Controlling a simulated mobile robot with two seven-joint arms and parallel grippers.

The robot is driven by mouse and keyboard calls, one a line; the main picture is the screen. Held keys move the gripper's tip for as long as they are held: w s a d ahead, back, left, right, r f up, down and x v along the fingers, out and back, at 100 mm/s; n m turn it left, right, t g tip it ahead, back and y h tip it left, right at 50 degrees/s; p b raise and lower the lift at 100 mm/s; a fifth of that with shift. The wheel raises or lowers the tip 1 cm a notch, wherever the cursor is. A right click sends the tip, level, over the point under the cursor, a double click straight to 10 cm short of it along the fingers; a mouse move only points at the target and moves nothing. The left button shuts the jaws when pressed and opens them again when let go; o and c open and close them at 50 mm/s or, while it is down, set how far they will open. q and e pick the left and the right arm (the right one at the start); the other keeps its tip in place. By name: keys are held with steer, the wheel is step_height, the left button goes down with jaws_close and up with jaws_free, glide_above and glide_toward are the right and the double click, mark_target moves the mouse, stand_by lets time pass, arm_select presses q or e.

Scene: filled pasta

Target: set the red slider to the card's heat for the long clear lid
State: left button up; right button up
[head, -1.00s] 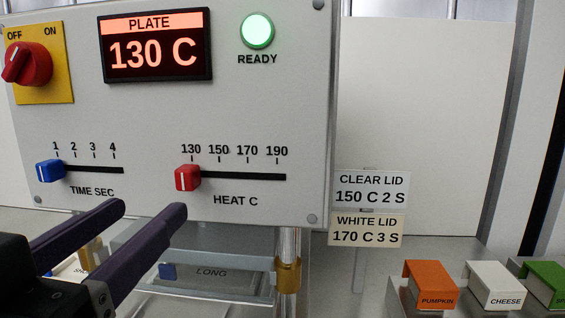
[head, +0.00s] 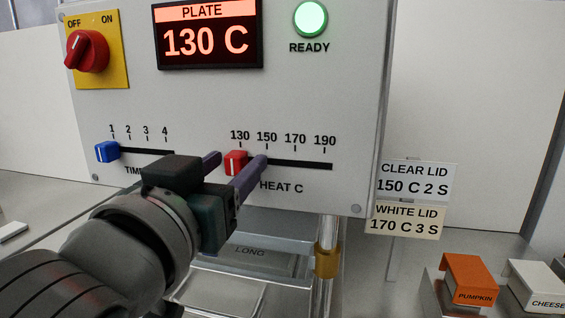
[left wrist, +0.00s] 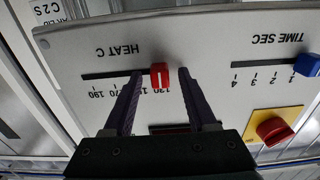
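The red slider (head: 236,162) stands at the 130 end of the HEAT C slot (head: 300,164). My left gripper (head: 238,165) is open, with one finger on each side of the slider. In the left wrist view the red slider (left wrist: 160,76) sits between the two fingertips (left wrist: 160,73), with a small gap on both sides. The clear lid card (head: 415,181) reads 150 C 2 S. The plate display (head: 209,38) reads 130 C. A part marked LONG (head: 250,252) is under the panel, partly hidden by my arm. My right gripper is out of view.
The blue TIME SEC slider (head: 107,152) is at 1, left of my gripper. The red power knob (head: 88,51) is above my arm. The green READY lamp (head: 310,18) is lit. The white lid card (head: 404,220) reads 170 C 3 S. Orange pumpkin (head: 470,280) and white cheese (head: 537,289) blocks stand at right.

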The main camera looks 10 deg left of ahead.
arm_select(q)
jaws_close()
stand_by(1.3)
